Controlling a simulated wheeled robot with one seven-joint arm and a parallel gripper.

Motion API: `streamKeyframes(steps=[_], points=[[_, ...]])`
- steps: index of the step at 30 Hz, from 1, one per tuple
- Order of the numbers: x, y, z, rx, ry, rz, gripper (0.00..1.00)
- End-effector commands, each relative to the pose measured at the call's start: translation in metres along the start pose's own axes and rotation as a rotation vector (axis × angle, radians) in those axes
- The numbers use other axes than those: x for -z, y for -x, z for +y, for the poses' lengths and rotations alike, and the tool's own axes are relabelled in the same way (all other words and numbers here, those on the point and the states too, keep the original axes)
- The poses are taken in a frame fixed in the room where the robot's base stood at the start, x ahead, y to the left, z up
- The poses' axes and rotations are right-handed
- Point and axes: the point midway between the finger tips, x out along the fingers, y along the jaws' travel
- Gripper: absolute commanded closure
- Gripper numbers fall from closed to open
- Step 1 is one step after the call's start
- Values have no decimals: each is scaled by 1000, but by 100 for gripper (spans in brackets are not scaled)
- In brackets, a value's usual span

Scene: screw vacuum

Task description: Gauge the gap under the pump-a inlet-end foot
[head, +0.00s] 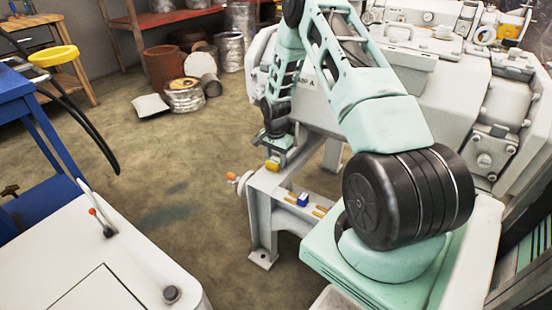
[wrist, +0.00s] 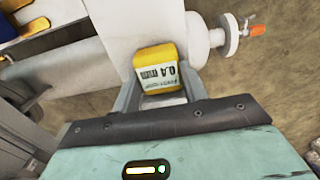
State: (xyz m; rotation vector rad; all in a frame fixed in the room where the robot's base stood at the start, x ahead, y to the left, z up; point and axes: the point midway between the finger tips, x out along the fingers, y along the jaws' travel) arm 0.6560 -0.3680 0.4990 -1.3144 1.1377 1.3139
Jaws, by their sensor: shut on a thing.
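A yellow block-shaped gauge (wrist: 156,56) with a "0.4 mm" label sits between the two fingers of my gripper (wrist: 158,88) in the wrist view. My gripper is shut on it. In the head view my gripper (head: 273,152) points down over the pale frame, with the yellow gauge (head: 272,164) at its tip. The large white pump body (head: 345,95) stands behind my arm, with lettering ending in "A" on its side. My arm covers part of it. I cannot make out the inlet-end foot or any gap under it.
A blue block (head: 303,199) and small yellow pieces lie on the pale frame (head: 264,205). An orange-tipped valve (head: 232,177) sticks out at its left end, also seen in the wrist view (wrist: 230,36). A white cabinet (head: 100,265) stands front left; open floor lies between.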

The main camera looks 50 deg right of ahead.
Motion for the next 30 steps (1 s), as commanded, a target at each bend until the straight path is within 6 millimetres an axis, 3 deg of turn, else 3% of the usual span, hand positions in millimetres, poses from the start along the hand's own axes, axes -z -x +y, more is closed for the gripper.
streamKeyframes(steps=[30], points=[[-40,0,0,0,1,0,86]])
